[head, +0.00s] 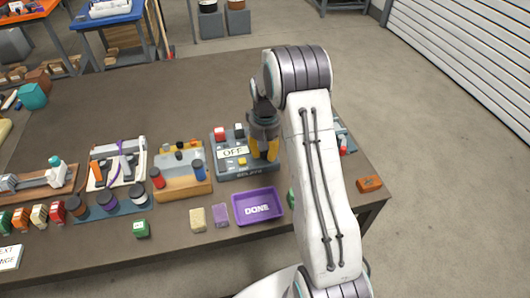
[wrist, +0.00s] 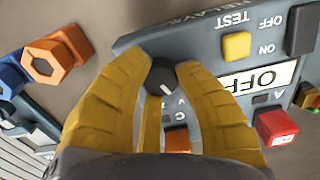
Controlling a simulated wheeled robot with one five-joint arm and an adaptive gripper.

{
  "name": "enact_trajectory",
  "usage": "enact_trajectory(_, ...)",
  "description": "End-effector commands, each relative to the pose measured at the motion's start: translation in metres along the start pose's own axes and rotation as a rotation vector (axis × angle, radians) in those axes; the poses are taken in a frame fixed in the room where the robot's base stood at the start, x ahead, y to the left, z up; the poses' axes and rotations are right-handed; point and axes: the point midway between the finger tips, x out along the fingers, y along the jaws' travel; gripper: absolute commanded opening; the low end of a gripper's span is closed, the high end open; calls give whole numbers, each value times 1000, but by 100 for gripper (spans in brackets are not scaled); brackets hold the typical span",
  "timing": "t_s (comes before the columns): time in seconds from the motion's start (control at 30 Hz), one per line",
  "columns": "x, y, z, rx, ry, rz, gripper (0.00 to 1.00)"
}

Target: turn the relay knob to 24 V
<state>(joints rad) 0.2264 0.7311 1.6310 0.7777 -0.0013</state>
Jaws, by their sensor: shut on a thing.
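The relay box (head: 245,172) is a grey-blue panel on the table in the head view, also large in the wrist view (wrist: 195,38). Its display (wrist: 258,80) reads OFF. The dark round relay knob (wrist: 164,74), with a short white pointer line, sits between my yellow fingers in the wrist view. My gripper (head: 264,152) points down over the right part of the box and is shut on the knob (wrist: 163,82). My fingers hide most of the knob's scale, so I cannot tell which mark the pointer meets.
The box carries a yellow TEST button (wrist: 236,46), a red button (wrist: 277,126) and a black switch (wrist: 302,30) close by. A purple DONE tray (head: 258,207) lies in front. Other panels stand left; an orange block (head: 369,184) lies right.

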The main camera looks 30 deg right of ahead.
Motion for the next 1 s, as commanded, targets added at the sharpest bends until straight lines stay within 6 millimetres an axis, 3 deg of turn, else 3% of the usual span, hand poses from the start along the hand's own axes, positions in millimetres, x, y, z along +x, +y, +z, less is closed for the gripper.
enact_trajectory(0.6,4,0,2,565,-7,2,0)
enact_trajectory(1.0,3,0,2,821,-7,3,0)
